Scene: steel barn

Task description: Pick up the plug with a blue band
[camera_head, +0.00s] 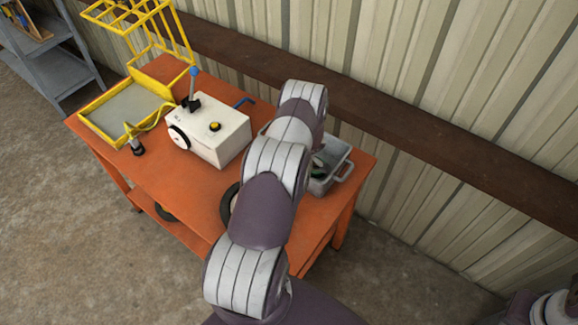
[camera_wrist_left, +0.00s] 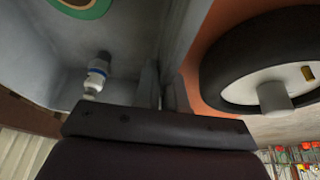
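The plug with a blue band (camera_wrist_left: 97,75) is small and white, and lies inside the grey bin (camera_wrist_left: 122,35) in the left wrist view. The bin (camera_head: 342,174) stands at the right end of the orange table in the head view, where I cannot make out the plug. My left gripper (camera_wrist_left: 164,88) shows in the wrist view as two short grey fingers near the bin's side wall, with the plug to their left and apart from them. Whether they are open or shut is unclear. In the head view my left arm hides this gripper. My right gripper is out of view.
A black-rimmed wheel (camera_wrist_left: 222,75) is right of the bin wall in the wrist view. A green ring (camera_wrist_left: 82,10) lies in the bin. On the orange table (camera_head: 190,190) stand a white box (camera_head: 222,142) with a blue lever and a yellow rack (camera_head: 112,140). A ribbed wall rises behind.

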